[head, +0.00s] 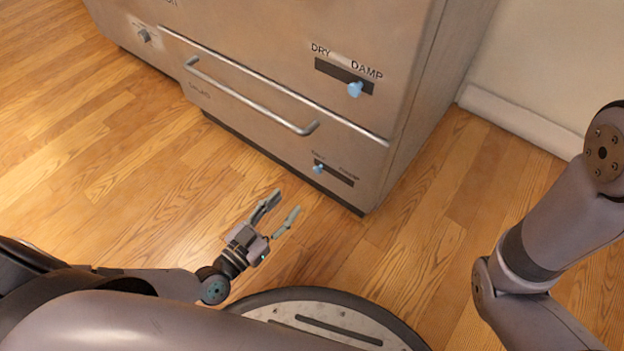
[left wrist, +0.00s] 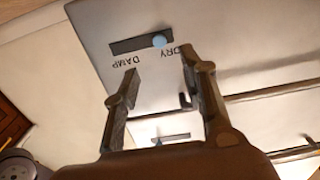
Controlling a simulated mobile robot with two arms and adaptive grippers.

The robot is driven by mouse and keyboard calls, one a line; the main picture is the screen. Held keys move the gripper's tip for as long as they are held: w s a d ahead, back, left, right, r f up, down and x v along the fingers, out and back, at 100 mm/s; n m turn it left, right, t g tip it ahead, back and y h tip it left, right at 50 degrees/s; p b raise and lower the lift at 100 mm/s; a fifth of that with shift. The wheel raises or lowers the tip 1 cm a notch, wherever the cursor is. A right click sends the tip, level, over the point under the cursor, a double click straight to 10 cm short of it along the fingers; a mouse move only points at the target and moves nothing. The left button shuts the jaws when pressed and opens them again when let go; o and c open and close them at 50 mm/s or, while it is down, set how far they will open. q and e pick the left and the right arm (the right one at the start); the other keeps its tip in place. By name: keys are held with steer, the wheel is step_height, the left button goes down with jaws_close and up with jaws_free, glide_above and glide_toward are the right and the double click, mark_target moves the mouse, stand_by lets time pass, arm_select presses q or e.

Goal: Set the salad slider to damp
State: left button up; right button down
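The salad slider is on the lower drawer front. Its blue knob (head: 318,168) is at the left, dry end of the dark slot (head: 338,176). In the left wrist view the picture is upside down, and the knob (left wrist: 160,40) sits near DRY, with DAMP at the slot's other end. My left gripper (head: 284,203) is open and empty in front of the drawer, pointing toward it and apart from the knob. Its spread fingers (left wrist: 160,62) frame the panel below the knob in the wrist view. My right gripper is out of view; only part of that arm shows.
A similar slider (head: 355,89) above has its blue knob toward DAMP. A long bar handle (head: 250,97) sticks out left of the salad slider. A small knob (head: 144,36) is at far left. Wood floor is clear in front; a pale wall stands at right.

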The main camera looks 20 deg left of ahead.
mark_target(316, 172)
arm_select(q)
steer(key=b+x, duration=0.4)
steer(key=x, duration=0.6)
steer(key=shift+f, duration=0.15)
steer(key=shift+w+d+b, duration=0.2)
steer(key=shift+w+b, duration=0.15)
steer(key=shift+w, duration=0.15)
steer(key=shift+c, duration=0.4)
jaws_close()
